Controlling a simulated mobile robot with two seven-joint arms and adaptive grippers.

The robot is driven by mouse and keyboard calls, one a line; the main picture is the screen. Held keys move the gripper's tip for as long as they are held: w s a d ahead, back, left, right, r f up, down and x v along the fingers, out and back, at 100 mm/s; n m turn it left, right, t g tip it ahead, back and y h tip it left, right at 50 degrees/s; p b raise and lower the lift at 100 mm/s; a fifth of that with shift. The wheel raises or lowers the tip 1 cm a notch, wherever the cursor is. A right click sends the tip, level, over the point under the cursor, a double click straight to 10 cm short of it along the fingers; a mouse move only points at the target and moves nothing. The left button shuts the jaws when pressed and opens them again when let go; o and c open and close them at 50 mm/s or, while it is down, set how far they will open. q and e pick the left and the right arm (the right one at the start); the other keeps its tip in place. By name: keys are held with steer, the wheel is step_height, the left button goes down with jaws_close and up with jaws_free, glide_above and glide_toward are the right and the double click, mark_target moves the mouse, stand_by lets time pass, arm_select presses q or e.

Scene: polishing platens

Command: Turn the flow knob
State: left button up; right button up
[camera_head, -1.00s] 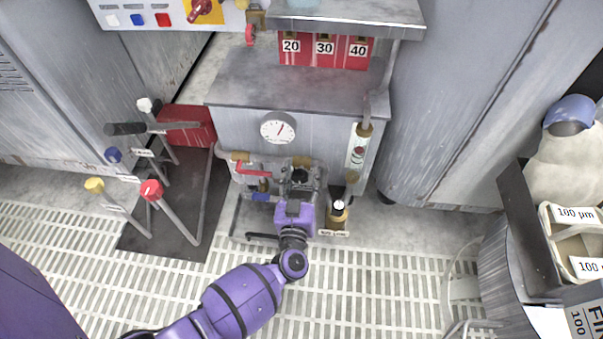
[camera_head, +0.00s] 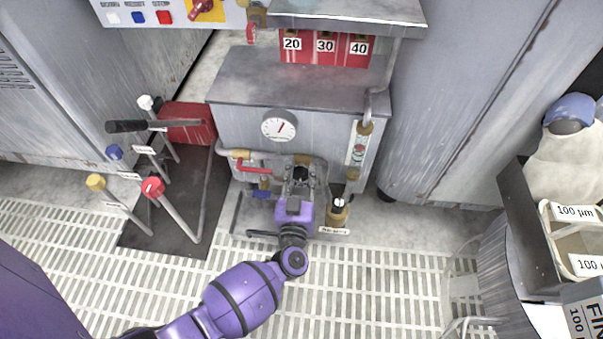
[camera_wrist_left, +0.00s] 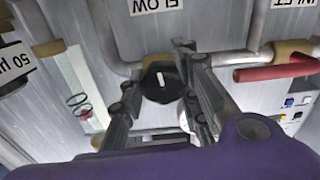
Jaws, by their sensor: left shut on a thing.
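The flow knob (camera_wrist_left: 160,82) is black with a white pointer mark. In the left wrist view it sits on the grey panel below the upside-down FLOW label (camera_wrist_left: 157,5), its mark close to upright in the picture. My left gripper (camera_head: 300,176) reaches the knob at the front of the grey cabinet (camera_head: 235,125) in the head view. Its two fingers (camera_wrist_left: 165,80) stand on either side of the knob in the left wrist view, shut on it. The fingers hide part of the knob in the head view. My right gripper is not in view.
A dial gauge (camera_head: 278,126) is above the knob. A red lever valve (camera_head: 254,167) is close on the left, a flow tube (camera_head: 358,148) and a brass bottle (camera_head: 338,212) on the right. Several coloured levers (camera_head: 153,187) stand further left. Grated floor lies in front.

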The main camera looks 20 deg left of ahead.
arm_select(q)
steer(key=shift+w+d+r, duration=0.1)
steer(key=shift+d+r, duration=0.05)
steer(key=shift+d, duration=0.1)
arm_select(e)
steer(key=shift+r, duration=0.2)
arm_select(q)
steer(key=m+p, duration=0.2)
steer(key=p, duration=0.1)
steer(key=shift+d+r, duration=0.1)
steer(key=shift+r, duration=0.05)
steer(key=shift+m+p, duration=1.1)
steer(key=shift+p, duration=0.1)
steer(key=shift+f+m+p, duration=0.2)
steer(key=shift+m+p, duration=0.2)
steer(key=shift+m, duration=0.7)
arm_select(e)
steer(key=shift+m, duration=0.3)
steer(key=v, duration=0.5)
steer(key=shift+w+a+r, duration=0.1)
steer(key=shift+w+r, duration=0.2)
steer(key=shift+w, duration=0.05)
arm_select(q)
steer(key=shift+d+f, duration=0.1)
steer(key=o, duration=1.1)
steer(key=shift+w, duration=0.1)
steer(key=shift+a, duration=0.2)
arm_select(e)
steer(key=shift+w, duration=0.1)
